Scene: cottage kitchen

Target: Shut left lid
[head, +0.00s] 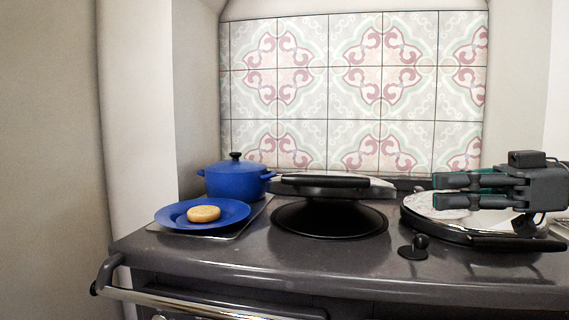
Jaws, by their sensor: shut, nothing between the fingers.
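The left lid (325,183) of the range is raised and seen nearly edge-on, with a dark handle at its front edge. Below it, the round black left hotplate (330,219) is uncovered. My gripper (436,190) is at the right, above the right lid and well to the right of the left lid. Its fingers point left; it is shut, empty and apart from the left lid.
The shiny right lid (432,217) is down, with a black handle (518,243) in front. A small black knob-like item (415,248) stands between the hotplates. A blue pot (235,181) and a blue plate (172,214) with a round bun (203,214) are at the left.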

